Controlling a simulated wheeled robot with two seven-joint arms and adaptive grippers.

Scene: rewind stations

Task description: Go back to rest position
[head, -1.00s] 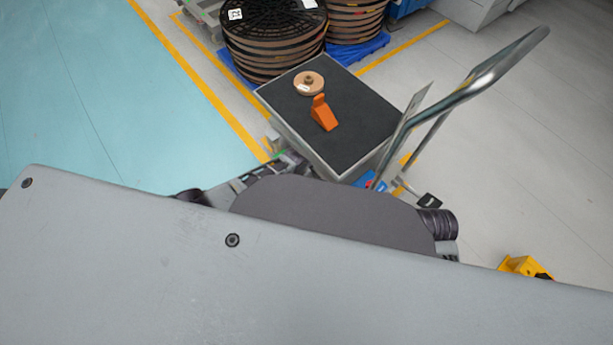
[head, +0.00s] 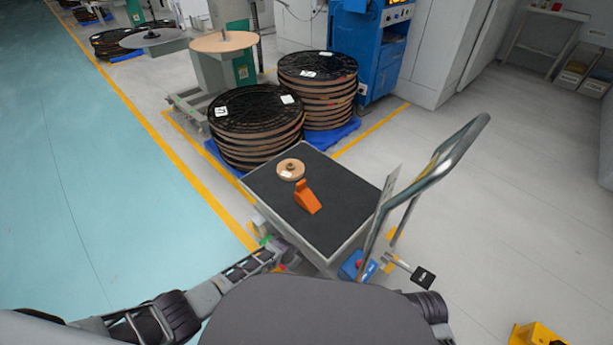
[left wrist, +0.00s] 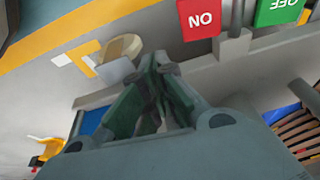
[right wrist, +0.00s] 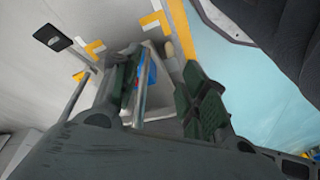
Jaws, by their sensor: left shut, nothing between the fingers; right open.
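My left arm reaches in from the lower left in the head view, and its end lies by the cart's near left corner. In the left wrist view my left gripper (left wrist: 158,70) is shut and empty, with a red sign (left wrist: 198,16) and a green sign (left wrist: 276,8) beyond it. In the right wrist view my right gripper (right wrist: 160,75) is open, with nothing between its fingers. In the head view my right gripper cannot be made out; only a dark part of that arm shows at the lower right.
A cart (head: 333,255) with a black top carries a small spool (head: 290,169) and an orange wedge (head: 307,197). Its metal handle (head: 440,165) rises on the right. Stacked reels (head: 255,125) stand behind it. A yellow object (head: 537,335) lies at lower right. Blue-green floor (head: 110,190) is clear.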

